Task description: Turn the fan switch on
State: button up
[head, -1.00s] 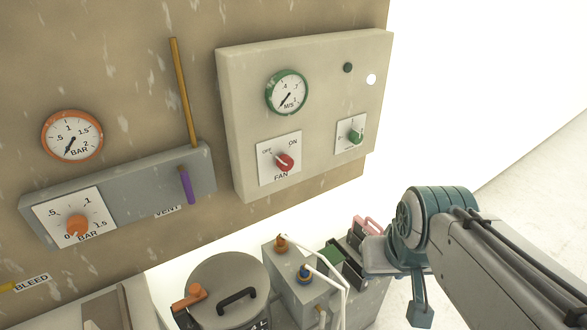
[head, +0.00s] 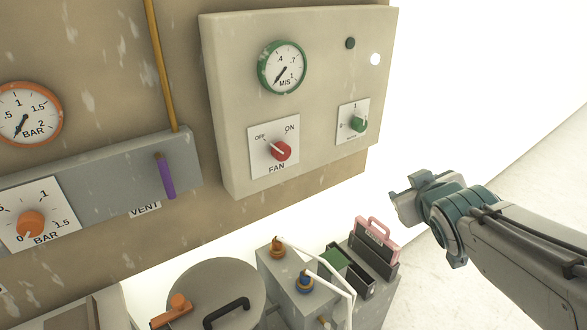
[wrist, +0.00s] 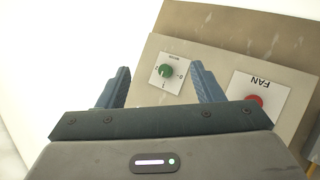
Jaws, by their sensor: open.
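The fan switch is a red knob (head: 281,151) on a white plate marked OFF, ON and FAN, on the beige panel (head: 225,120). Its white pointer line points up-left, toward OFF. It also shows in the wrist view (wrist: 254,103), at the right, partly hidden by my gripper body. My gripper (head: 404,203) is open and empty, right of the panel and below the green knob, apart from the switch. In the wrist view the green knob (wrist: 166,71) appears between the two blue fingers, and the red knob lies outside them to the right.
The green-rimmed M/S gauge (head: 282,67) above the switch has its needle at the low end. A dark lamp (head: 350,43) and a white one (head: 375,59) sit at upper right. Below stand a lidded pot (head: 215,285) and a grey box with white hoses (head: 290,288).

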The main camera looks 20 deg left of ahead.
jog(key=w+a+f+n+t+y+b, duration=0.25)
jog(key=a+n+y+b, duration=0.2)
jog(key=a, duration=0.35)
jog(key=n+g+y+b, duration=0.3)
jog(key=n+y, duration=0.4)
send_near(284, 153)
jog(key=x, duration=1)
jog(key=shift+w+a+p, duration=0.1)
jog(key=shift+a+p, duration=0.1)
jog(key=shift+p, duration=0.1)
jog(key=c, duration=1)
